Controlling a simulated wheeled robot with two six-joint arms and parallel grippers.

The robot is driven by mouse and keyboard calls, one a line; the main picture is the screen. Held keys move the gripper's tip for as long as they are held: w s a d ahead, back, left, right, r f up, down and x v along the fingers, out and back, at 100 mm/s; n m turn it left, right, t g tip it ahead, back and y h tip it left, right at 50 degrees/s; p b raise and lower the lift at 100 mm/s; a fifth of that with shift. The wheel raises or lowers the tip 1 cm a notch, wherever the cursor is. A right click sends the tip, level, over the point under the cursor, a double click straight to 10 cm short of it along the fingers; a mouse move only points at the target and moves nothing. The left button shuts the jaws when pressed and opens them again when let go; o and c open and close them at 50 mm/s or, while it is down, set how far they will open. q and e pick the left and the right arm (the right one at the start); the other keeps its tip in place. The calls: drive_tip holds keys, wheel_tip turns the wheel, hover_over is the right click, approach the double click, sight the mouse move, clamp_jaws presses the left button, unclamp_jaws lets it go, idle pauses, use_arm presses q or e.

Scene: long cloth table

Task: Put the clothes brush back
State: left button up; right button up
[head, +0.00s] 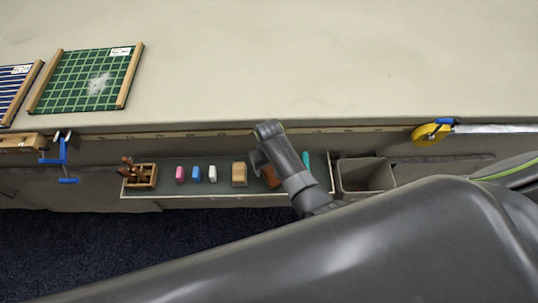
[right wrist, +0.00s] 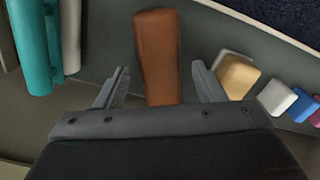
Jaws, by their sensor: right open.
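A long brown wooden piece, which looks like the clothes brush (right wrist: 157,40), lies on the narrow grey shelf along the table's front edge. In the head view the brush (head: 271,177) is partly covered by my right arm. My right gripper (head: 259,161) is over the shelf at the brush. In the right wrist view my right gripper (right wrist: 160,70) is open, with one finger on each side of the brush's near end and a gap on both sides. The brush's underside cannot be seen. My left gripper is not in view.
The shelf (head: 217,192) also holds a wooden rack (head: 140,175), pink (head: 180,174), blue (head: 196,174) and white (head: 213,173) blocks, a tan block (head: 239,174) and a teal item (head: 306,160). A grey bin (head: 365,176) hangs right. A yellow tape measure (head: 430,133) lies at the edge.

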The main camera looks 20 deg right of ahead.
sight(269, 169)
wheel_tip(269, 169, up, 11)
idle(0.4)
idle(0.4)
